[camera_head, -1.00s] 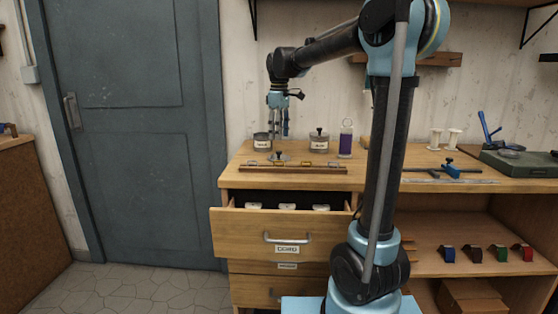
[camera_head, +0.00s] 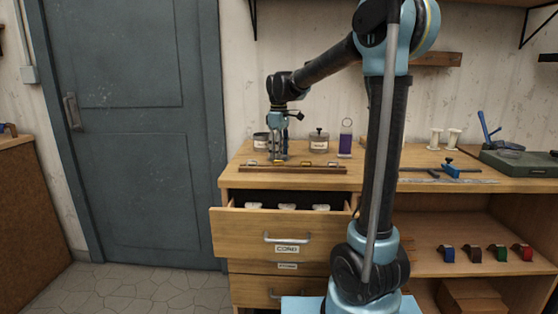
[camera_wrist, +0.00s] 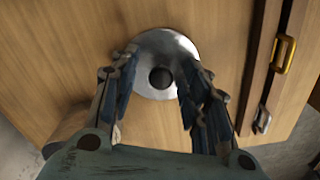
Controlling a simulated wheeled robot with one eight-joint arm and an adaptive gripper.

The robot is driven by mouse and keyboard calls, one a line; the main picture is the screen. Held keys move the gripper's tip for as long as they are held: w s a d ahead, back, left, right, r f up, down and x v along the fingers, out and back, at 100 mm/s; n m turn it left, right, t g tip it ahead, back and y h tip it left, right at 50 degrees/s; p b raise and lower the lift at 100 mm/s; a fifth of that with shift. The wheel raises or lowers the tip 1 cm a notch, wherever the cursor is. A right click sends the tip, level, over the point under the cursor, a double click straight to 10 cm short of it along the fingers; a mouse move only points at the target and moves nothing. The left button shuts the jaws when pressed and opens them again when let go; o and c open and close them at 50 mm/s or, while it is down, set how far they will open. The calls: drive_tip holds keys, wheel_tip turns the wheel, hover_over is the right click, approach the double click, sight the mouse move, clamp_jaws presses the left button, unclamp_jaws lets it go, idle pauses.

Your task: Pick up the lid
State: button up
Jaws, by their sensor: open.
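The lid (camera_wrist: 153,88) is a round silver disc with a dark round knob (camera_wrist: 162,77). In the wrist view it lies on the wooden bench top between my fingers. My gripper (camera_wrist: 158,85) is open, with one finger on each side of the knob and nothing held. The fingers cover parts of the lid's rim on both sides. In the head view my gripper (camera_head: 278,157) points down at the bench top, and its fingers mostly hide the lid there. I cannot tell whether the fingertips touch the lid.
A wooden rail (camera_head: 305,168) with metal fittings lies along the bench front. An open jar (camera_head: 260,141), a lidded jar (camera_head: 319,141) and a purple bottle (camera_head: 345,145) stand behind. The labelled drawer (camera_head: 270,232) below is pulled open.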

clamp_jaws()
drive_tip(key=shift+r, duration=0.1)
